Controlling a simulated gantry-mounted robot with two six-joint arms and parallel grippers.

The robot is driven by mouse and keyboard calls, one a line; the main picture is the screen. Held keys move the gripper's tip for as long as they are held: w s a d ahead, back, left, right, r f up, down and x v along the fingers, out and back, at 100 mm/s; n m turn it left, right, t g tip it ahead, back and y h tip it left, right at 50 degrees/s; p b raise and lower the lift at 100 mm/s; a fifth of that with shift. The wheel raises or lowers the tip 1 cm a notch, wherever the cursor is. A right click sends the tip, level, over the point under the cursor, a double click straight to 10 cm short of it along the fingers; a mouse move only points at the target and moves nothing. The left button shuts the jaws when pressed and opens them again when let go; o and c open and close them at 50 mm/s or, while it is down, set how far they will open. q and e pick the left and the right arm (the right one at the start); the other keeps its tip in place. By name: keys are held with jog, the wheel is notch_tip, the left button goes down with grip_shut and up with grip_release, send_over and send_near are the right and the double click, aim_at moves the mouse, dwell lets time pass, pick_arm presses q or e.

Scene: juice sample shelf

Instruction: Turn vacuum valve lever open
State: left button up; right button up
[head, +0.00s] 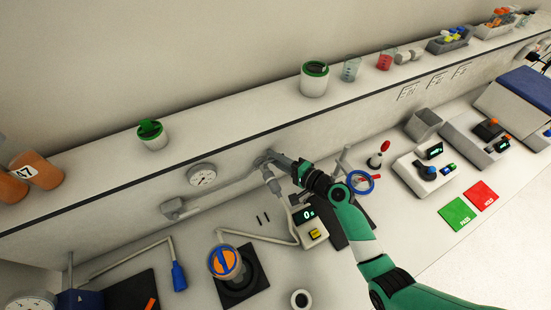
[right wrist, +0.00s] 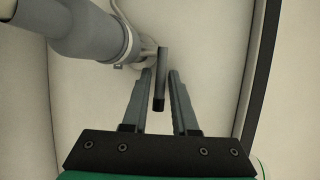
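The vacuum valve (head: 268,158) is a grey fitting on the pipe along the wall below the shelf edge. In the right wrist view the grey pipe body (right wrist: 90,35) is at upper left. The valve lever (right wrist: 161,75), a thin grey bar with a black end, points toward my right gripper. My right gripper (right wrist: 161,76) has its two dark fingers on either side of the lever, with narrow gaps showing, so it looks open around it. In the head view this gripper (head: 291,164) is at the valve and hides the lever's detail. My left gripper is not in view.
A round gauge (head: 202,176) is on the wall left of the valve. Below stand an orange-topped vessel (head: 226,262) and a small device with a display (head: 310,228). A blue ring handle (head: 361,182) is close to my right arm. Cups and beakers stand on the shelf above.

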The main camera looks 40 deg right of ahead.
grip_shut()
dwell(1.3)
